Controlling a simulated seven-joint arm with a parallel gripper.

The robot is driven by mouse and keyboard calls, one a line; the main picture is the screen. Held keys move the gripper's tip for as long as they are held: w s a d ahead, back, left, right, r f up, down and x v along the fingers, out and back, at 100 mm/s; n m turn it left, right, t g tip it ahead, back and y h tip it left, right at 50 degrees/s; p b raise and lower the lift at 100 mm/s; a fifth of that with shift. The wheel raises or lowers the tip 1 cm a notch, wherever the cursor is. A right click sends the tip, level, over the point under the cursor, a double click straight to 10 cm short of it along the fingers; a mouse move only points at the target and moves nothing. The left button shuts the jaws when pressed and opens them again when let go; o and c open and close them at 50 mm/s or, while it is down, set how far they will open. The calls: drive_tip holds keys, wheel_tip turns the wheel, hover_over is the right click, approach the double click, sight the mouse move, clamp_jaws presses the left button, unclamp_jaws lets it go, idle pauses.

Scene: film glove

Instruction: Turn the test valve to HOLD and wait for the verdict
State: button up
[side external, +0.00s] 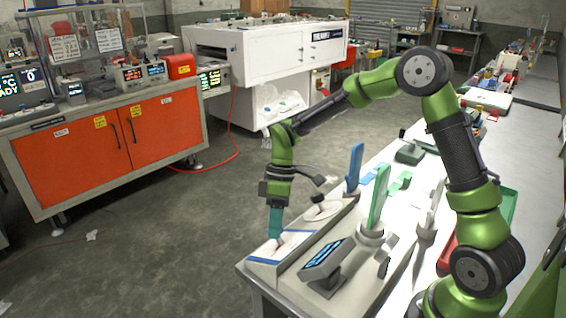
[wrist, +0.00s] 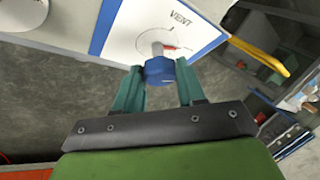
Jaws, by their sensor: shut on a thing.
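The test valve's white panel (side external: 292,244), with a blue edge, lies at the near-left corner of the bench. In the wrist view its white dial plate (wrist: 125,30) shows the word VENT and a small red mark. A blue knob (wrist: 158,71) stands on a pale stem in front of the dial. My gripper (side external: 275,236) points down at this panel. In the wrist view, my gripper (wrist: 159,72) has its teal fingers on either side of the knob, shut on it. No HOLD label is readable, and the knob's exact setting cannot be told.
A second dial with a dark handle (side external: 320,207) sits just behind the panel. A grey display unit (side external: 327,262) stands close on the right. Upright blue (side external: 354,168) and green (side external: 379,195) pieces rise nearby. Open floor lies left of the bench.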

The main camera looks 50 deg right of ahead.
idle(0.5)
drive_tip(key=o, duration=1.1)
drive_tip(key=shift+c, duration=0.2)
drive_tip(key=shift+r, duration=0.1)
drive_tip(key=v, duration=1.6)
drive_tip(key=shift+d+r, duration=0.25)
drive_tip(key=shift+r, duration=0.1)
drive_tip(key=shift+w, duration=0.15)
